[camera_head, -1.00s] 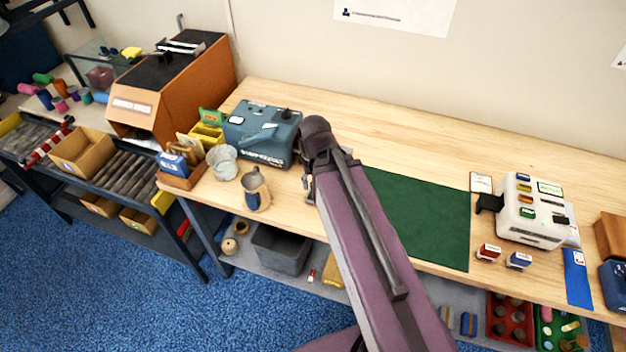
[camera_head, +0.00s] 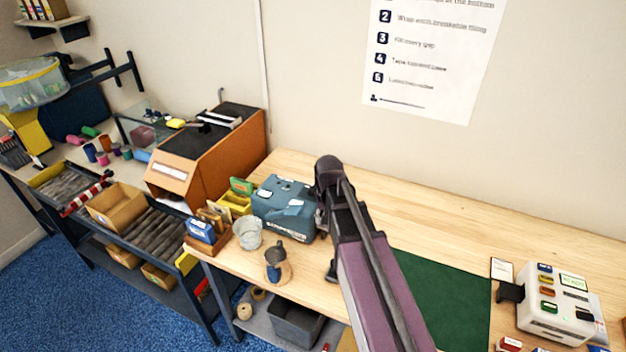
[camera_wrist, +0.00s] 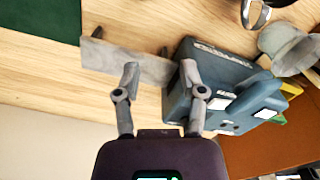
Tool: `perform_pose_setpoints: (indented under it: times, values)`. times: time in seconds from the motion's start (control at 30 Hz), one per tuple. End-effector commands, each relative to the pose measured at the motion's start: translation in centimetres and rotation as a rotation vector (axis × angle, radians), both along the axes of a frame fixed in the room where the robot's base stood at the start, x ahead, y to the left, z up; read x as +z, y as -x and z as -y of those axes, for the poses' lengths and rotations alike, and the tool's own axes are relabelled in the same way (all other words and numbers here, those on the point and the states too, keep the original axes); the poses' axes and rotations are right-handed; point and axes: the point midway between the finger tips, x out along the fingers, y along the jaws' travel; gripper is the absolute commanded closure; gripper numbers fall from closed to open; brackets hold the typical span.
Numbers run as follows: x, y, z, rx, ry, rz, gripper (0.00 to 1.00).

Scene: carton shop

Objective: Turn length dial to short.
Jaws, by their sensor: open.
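A teal machine (camera_head: 284,207) with pale lettering on its front stands on the wooden bench, just left of my arm. In the wrist view the same machine (camera_wrist: 235,92) shows white patches and a raised teal part on top. I cannot make out which part is the length dial. My gripper (camera_wrist: 160,70) is open and empty, its two fingers apart. In the wrist view the right finger overlaps the machine's near side; I cannot tell whether it touches. A flat grey strip (camera_wrist: 105,60) lies beyond the fingers beside the machine. My arm hides the machine's right side in the head view.
An orange-sided box (camera_head: 205,160) is behind left. A green mat (camera_head: 445,295) and a white device (camera_head: 560,305) lie to the right. Bench behind my arm is clear.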

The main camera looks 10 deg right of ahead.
Motion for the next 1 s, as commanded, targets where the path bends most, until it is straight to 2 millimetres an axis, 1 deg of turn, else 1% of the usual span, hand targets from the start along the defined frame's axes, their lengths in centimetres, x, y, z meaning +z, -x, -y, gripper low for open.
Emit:
perform_pose_setpoints:
  times: [0.03, 0.1, 0.4, 0.5, 0.6, 0.7, 1.0]
  values:
    - [2.0, -2.6, -0.1, -0.028, 0.000, 0.000, 0.47]
    - [3.2, -4.7, -0.2, -0.071, 0.000, 0.000, 0.47]
    - [8.3, -13.7, -0.3, -0.252, -0.001, 0.000, 0.47]
    - [9.4, -15.9, -0.3, -0.301, -0.001, 0.000, 0.47]
    - [10.1, -17.3, -0.2, -0.335, -0.001, 0.000, 0.47]
    - [10.5, -18.1, -0.2, -0.356, -0.001, 0.001, 0.47]
    - [10.4, -18.3, -0.2, -0.365, -0.001, 0.001, 0.47]
